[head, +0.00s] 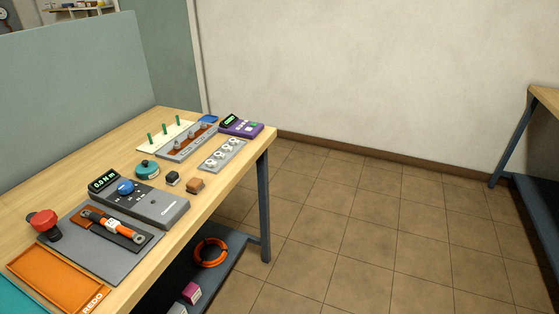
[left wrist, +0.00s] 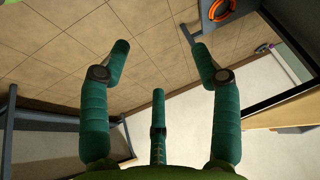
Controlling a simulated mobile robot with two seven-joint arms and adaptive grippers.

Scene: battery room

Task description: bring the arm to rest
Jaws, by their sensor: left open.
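My left gripper (left wrist: 159,50) shows only in the left wrist view. Its teal padded fingers are spread wide apart, with a third, slimmer finger low in the middle. Nothing is between them; tiled floor and pale wall show behind. The gripper touches nothing that I can see. Neither arm shows in the head view, and my right gripper is in no view.
A wooden workbench (head: 62,169) fills the left of the head view, carrying a torque tester (head: 140,199), a wrench (head: 112,227), an orange tray (head: 57,281) and small parts. An orange ring (head: 210,252) lies on its lower shelf. The tiled floor (head: 350,220) is clear.

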